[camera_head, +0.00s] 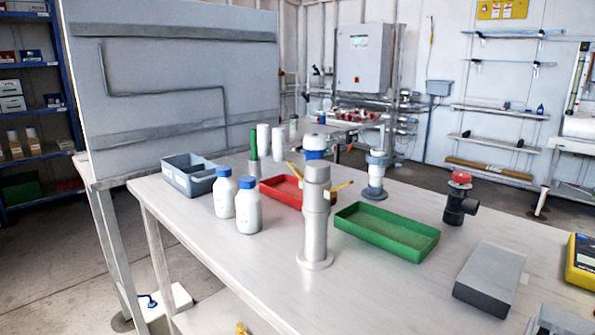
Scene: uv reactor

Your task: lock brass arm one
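A grey upright cylinder (315,222) with a round foot stands on the table (345,300). Two thin brass-coloured arms stick out near its top: the left arm (294,170) slants up and to the left, and the right arm (341,187) slants up and to the right. I cannot tell which of them is brass arm one, or whether either is locked. A white part with a blue band (315,147) shows just above and behind the cylinder's top. Neither of my grippers is in view.
Two white bottles with blue caps (249,207) stand left of the cylinder. A red tray (284,188) lies behind it, a green tray (387,229) to its right. A grey box (490,278) and dark fitting (459,203) stand farther right. The table front is clear.

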